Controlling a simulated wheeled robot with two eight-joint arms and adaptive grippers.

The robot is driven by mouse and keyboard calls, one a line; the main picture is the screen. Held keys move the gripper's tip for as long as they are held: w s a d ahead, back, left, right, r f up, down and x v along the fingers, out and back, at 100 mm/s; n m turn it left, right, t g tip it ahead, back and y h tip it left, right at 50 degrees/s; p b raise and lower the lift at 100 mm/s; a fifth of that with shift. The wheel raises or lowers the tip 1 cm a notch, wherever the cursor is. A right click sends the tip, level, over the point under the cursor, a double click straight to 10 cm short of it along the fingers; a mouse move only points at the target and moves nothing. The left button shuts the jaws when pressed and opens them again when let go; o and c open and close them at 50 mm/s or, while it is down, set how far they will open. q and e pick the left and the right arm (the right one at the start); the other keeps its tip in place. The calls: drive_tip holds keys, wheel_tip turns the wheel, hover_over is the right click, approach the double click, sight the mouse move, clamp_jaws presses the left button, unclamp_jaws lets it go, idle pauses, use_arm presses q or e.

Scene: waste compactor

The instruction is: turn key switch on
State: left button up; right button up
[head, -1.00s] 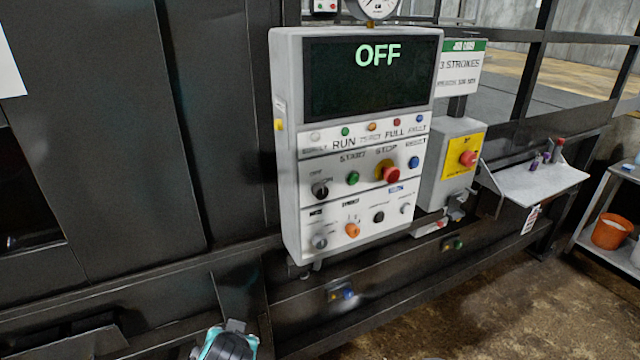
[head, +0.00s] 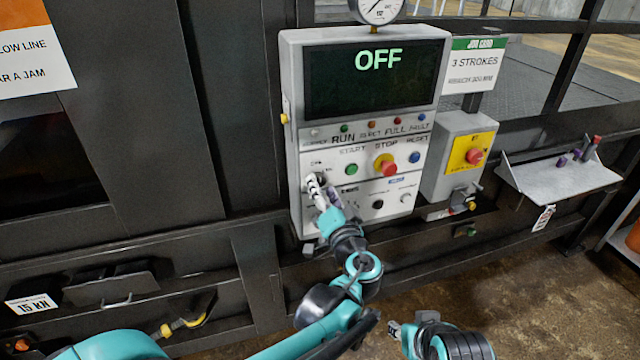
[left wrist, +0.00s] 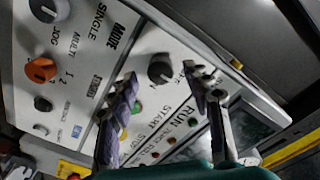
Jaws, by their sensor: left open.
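The key switch is a round dark knob (left wrist: 161,70) on the white control panel (head: 380,165), to the left of the green start button. In the left wrist view it sits between the two fingers, with a small gap on each side. My left gripper (head: 316,187) is open at the panel and covers most of the switch in the head view. Its spread fingers also show in the left wrist view (left wrist: 163,82). Contact with the switch cannot be told. The display (head: 375,80) reads OFF. My right gripper (head: 395,329) is low at the bottom, away from the panel; its jaw state is unclear.
Near the switch are a green start button (head: 351,169), a red stop button (head: 389,168) and a blue reset button (head: 414,157). An orange knob (left wrist: 41,71) sits on the lower row.

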use_arm(q)
drive_tip(key=shift+w+a, duration=0.15)
drive_tip(key=shift+w, duration=0.5)
drive_tip(key=shift+w+a, duration=0.2)
drive_tip(key=shift+w, duration=0.3)
drive_tip(key=shift+c, duration=0.3)
clamp_jaws()
